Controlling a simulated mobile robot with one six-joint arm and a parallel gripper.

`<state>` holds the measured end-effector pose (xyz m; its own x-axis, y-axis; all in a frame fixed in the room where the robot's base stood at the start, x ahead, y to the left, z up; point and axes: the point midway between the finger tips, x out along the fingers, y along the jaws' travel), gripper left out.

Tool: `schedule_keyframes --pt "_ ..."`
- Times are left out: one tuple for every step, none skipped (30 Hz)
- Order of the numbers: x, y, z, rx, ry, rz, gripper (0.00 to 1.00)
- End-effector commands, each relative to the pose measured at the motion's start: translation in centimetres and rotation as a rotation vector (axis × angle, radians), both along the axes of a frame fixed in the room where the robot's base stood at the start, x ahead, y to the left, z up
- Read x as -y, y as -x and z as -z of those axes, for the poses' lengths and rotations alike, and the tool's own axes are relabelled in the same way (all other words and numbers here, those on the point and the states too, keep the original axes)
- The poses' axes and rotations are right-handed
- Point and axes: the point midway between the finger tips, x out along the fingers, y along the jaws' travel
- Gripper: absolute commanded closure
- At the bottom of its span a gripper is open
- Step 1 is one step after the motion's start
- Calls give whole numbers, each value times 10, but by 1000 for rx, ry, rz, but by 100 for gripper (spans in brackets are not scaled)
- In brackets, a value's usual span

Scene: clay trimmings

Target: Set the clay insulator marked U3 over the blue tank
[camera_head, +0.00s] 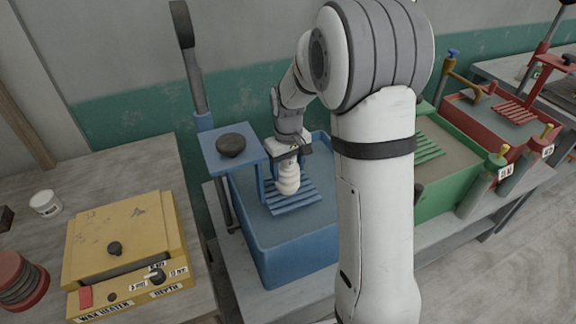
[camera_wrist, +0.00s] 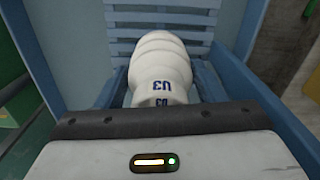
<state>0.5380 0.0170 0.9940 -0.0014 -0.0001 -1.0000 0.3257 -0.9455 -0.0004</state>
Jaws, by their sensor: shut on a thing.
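The clay insulator (camera_head: 288,180) is cream white with rounded ribs. In the wrist view the insulator (camera_wrist: 162,62) carries the blue mark U3. My gripper (camera_head: 289,158) is shut on its upper end, and the insulator hangs below it, roughly upright. The rack's slats also show behind the insulator in the wrist view (camera_wrist: 205,18). I cannot tell whether the insulator touches the slats.
A blue post with a plate and dark knob (camera_head: 231,145) stands at the tank's left. A green tank (camera_head: 450,170) and a red tank (camera_head: 500,110) stand to the right. A yellow wax heater (camera_head: 120,240) sits on the left bench. My arm hides the blue tank's right side.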

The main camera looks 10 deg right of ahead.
Motion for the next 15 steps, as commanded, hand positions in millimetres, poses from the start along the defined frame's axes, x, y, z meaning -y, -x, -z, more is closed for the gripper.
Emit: schedule_keyframes --pt "0 -1 -1 2 0 1 79" --pt "0 -1 -1 2 0 1 79" --pt "0 -1 -1 2 0 1 79" --pt "0 -1 -1 2 0 1 79" --pt "0 0 0 2 0 1 79" --pt "1 -1 2 2 0 1 79" --pt "1 -1 3 2 0 1 79" --pt "1 0 3 1 0 1 35" --pt "1 0 2 0 0 1 32" --pt "1 0 2 0 0 1 30" --pt "1 0 2 0 0 1 27" --pt "1 0 2 0 0 1 24" --pt "1 0 2 0 0 1 22" --pt "1 0 2 0 0 2 19" --pt "1 0 2 0 0 2 16"
